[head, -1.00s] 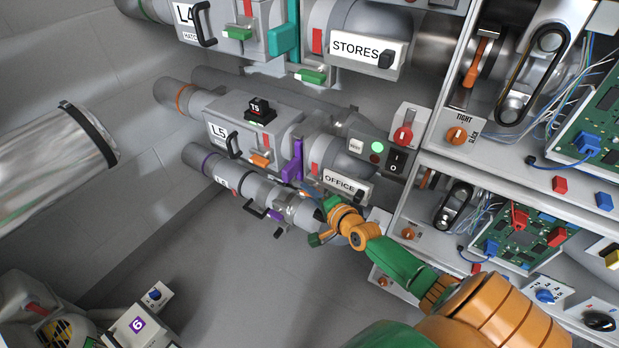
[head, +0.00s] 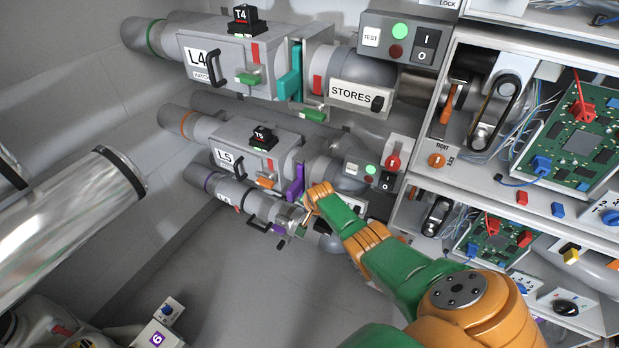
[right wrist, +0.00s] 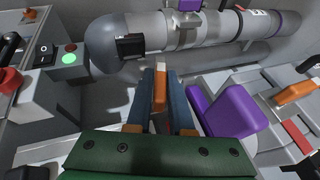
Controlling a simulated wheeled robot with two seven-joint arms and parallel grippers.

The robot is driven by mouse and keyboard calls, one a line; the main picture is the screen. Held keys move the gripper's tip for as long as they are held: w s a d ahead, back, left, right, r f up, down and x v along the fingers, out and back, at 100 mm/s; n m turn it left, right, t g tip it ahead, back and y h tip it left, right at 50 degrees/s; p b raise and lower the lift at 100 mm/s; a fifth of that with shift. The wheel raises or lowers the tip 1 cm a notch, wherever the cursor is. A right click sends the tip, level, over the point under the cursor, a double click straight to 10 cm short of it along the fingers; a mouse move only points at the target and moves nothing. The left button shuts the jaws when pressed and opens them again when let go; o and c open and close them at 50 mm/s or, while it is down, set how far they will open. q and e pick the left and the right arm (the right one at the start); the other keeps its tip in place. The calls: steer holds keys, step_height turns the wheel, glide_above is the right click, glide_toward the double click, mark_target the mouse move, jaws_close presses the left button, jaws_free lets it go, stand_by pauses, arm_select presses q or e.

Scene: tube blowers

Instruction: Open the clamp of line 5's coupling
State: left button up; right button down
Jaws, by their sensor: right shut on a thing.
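Line 5's grey housing (head: 235,145) with its L5 label is left of centre in the head view. The purple plate (head: 297,183) stands at its right end, and it shows large in the right wrist view (right wrist: 225,112). The line 5 coupling lies just right of the plate, mostly hidden behind my right arm. In the right wrist view an orange clamp lever (right wrist: 160,88) stands between the blue fingers of my right gripper (right wrist: 162,100), which is shut on it. Whether the clamp is open cannot be told. My left gripper is not in view.
Line 4 (head: 220,65), with a teal plate and the STORES sign (head: 355,93), runs above. A lower pipe (head: 240,193) with a purple band runs below. A switch box (head: 370,172) and shelves of circuit boards (head: 575,140) are at the right.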

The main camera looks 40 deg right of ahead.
steer(key=shift+f+g+h+b, duration=0.15)
steer(key=shift+g+h+b, duration=0.15)
steer(key=shift+g+b, duration=0.8)
steer(key=shift+b, duration=0.25)
steer(key=c, duration=0.9)
jaws_free()
steer(key=shift+o, duration=0.2)
steer(key=shift+r, duration=0.2)
steer(key=p+v, duration=0.7)
steer(key=p, duration=0.1)
steer(key=shift+p, duration=0.35)
